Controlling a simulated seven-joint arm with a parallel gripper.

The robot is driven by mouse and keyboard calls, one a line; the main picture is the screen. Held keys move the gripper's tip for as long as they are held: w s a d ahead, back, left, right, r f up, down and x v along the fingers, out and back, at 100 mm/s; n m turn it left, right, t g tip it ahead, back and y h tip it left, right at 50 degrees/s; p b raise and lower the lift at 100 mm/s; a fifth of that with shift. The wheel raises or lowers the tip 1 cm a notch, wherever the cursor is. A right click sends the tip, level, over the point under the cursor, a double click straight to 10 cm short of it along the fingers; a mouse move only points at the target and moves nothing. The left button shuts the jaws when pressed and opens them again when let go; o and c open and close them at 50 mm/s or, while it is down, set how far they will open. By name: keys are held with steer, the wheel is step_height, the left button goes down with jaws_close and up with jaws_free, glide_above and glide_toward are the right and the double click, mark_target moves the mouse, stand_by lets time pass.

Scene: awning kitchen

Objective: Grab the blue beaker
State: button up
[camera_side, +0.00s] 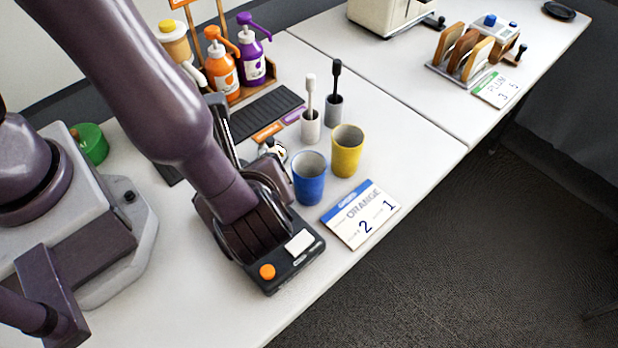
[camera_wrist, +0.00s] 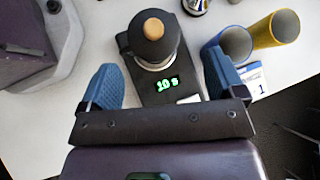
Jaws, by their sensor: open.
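The blue beaker (camera_side: 308,182) stands upright on the white table in the side view, left of the yellow beaker (camera_side: 347,153). In the wrist view the blue beaker (camera_wrist: 236,43) shows just right of my right-hand finger, outside the jaws, and the yellow beaker (camera_wrist: 277,30) is beyond it. My gripper (camera_wrist: 160,62) is open, its blue fingers spread apart. Between them in this view is a black device with a wooden-topped knob (camera_wrist: 153,32) and a green "10 s" display. In the side view my arm hides the fingers.
An order card (camera_side: 361,214) reading ORANGE lies in front of the beakers. The black device (camera_side: 280,268) with an orange button is beside my wrist. White and grey cups (camera_side: 311,126) with tools, orange and purple pump bottles (camera_side: 222,68) stand behind. The table edge is close in front.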

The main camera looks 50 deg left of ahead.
steer(key=d+f+m+t, duration=0.1)
steer(key=f+m, duration=0.1)
steer(key=d+f+m+t, duration=0.1)
steer(key=d+m+t, duration=0.1)
steer(key=d+f+m+t, duration=0.2)
steer(key=shift+w+d+f+m, duration=0.1)
steer(key=shift+w+f+m, duration=0.2)
steer(key=shift+w+f, duration=0.1)
steer(key=shift+w+d+r+m+t, duration=0.3)
steer(key=shift+w+d+r+t, duration=0.15)
steer(key=shift+w+t, duration=0.1)
steer(key=shift+w+d+r+m+t, duration=0.3)
steer(key=shift+w+d+t, duration=0.15)
steer(key=shift+w, duration=0.1)
glide_toward(312, 162)
steer(key=shift+w+a+f, duration=0.35)
steer(key=shift+w+f, duration=0.05)
steer(key=shift+w, duration=0.05)
steer(key=shift+x, duration=3.15)
steer(key=shift+a+r, duration=0.1)
steer(key=c, duration=1)
